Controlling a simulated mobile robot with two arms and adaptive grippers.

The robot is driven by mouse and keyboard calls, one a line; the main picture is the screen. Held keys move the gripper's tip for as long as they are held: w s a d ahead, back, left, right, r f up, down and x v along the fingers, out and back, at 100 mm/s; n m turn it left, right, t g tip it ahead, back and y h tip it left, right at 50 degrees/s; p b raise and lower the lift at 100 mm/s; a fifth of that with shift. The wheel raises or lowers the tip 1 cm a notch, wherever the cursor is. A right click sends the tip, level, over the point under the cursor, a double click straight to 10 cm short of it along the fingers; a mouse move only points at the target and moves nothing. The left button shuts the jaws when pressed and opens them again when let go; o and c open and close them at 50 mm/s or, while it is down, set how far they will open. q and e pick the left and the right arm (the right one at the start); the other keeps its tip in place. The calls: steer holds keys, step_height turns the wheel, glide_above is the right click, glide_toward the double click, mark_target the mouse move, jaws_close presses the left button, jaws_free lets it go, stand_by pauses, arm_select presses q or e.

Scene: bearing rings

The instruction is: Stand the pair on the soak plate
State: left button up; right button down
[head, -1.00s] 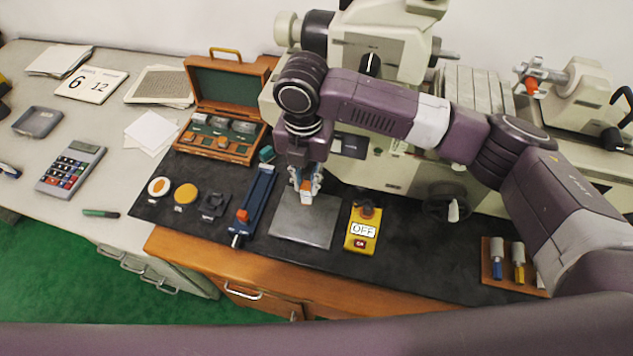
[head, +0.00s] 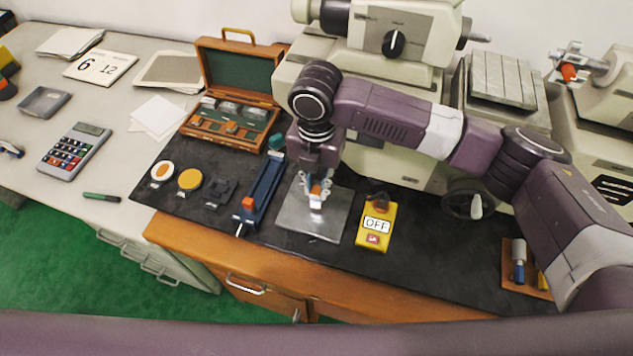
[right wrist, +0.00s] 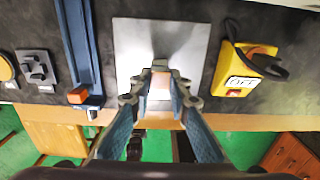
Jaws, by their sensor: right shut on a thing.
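My right gripper (head: 316,194) is shut on a small block-like pair. In the right wrist view the pair (right wrist: 160,88) shows pale pinkish between the fingertips, with a grey part at its far end. The fingers hide much of it, so I cannot make out the two pieces separately. The soak plate (head: 296,221) is a flat grey metal square on the black mat; it fills the upper middle of the right wrist view (right wrist: 135,45). The gripper points down over the plate's middle. I cannot tell whether the pair touches it. My left gripper is not in view.
A blue vise-like rail with an orange block (head: 262,195) lies left of the plate. A yellow OFF switch box (head: 376,228) stands close on its right. An open wooden case (head: 230,112) is behind left. The machine (head: 400,160) rises behind.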

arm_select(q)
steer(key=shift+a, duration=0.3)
arm_select(e)
steer(key=shift+f, duration=0.35)
stand_by(0.5)
steer(key=c, duration=1.7)
jaws_free()
steer(key=shift+c, duration=0.2)
